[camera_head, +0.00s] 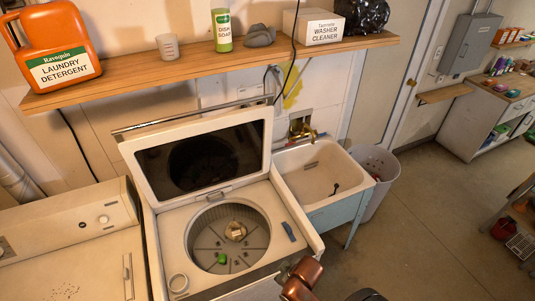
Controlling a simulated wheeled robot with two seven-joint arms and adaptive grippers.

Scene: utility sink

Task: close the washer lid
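The white top-loading washer (173,229) stands in the middle of the view. Its lid (258,139) is raised and leans back, with a dark window panel facing me. The round metal drum is open below it, and a small green thing (222,259) and a tan thing (236,231) are inside. A copper-coloured part of one of my arms shows at the bottom edge, in front of the washer's front right corner. I cannot make out fingertips of either gripper, and nothing of mine touches the lid.
A wooden shelf (140,79) with an orange detergent jug (56,45) runs above the lid. A utility sink (318,176) and a bin (379,190) stand to the right.

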